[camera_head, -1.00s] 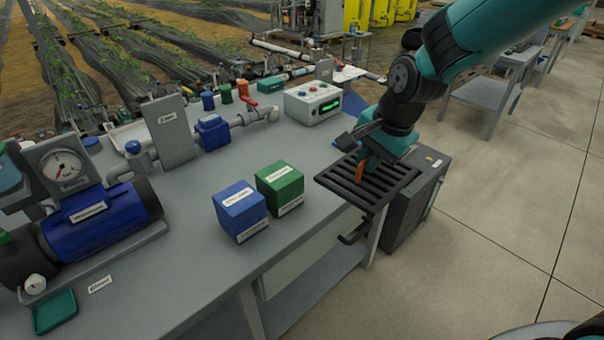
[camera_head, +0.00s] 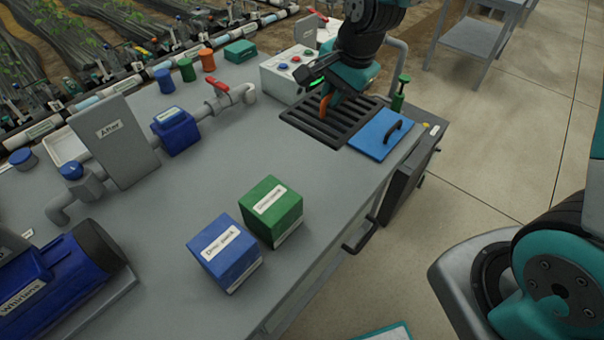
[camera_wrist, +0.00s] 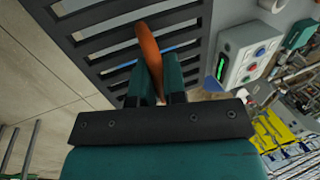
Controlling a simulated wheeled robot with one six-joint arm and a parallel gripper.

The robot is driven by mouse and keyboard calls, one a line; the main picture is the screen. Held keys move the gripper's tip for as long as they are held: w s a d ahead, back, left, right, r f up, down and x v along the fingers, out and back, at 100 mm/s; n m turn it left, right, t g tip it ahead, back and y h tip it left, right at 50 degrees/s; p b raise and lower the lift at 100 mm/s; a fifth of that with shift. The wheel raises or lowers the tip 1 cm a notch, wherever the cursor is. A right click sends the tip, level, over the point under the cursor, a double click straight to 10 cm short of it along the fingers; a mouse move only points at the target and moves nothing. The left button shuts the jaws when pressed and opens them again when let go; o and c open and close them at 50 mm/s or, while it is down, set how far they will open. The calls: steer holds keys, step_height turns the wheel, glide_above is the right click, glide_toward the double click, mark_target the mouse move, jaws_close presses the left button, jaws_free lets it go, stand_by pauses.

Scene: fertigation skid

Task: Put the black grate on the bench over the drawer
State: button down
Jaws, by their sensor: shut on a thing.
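The black slatted grate (camera_head: 347,125) is at the far right part of the grey bench top, beside a blue panel. It also fills the upper left of the wrist view (camera_wrist: 88,45). My gripper (camera_head: 328,98) is above the grate and shut on its orange upright grip (camera_wrist: 148,48), which shows between the fingers. I cannot tell whether the grate touches the bench or hangs just above it. A dark bar handle (camera_head: 361,236) juts out under the bench's front edge; the drawer itself is mostly hidden by the bench top.
The blue panel (camera_head: 381,136) with a black handle lies right of the grate. A control box (camera_head: 285,75) stands behind it. Green (camera_head: 272,210) and blue (camera_head: 225,250) boxes stand near the front edge. The bench top between boxes and grate is clear.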

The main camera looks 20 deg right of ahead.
step_height(320, 180, down, 19)
steer(key=shift+d+r, duration=0.15)
steer(key=shift+f, duration=0.2)
steer(key=c, duration=1.2)
jaws_free()
steer(key=shift+r, duration=0.15)
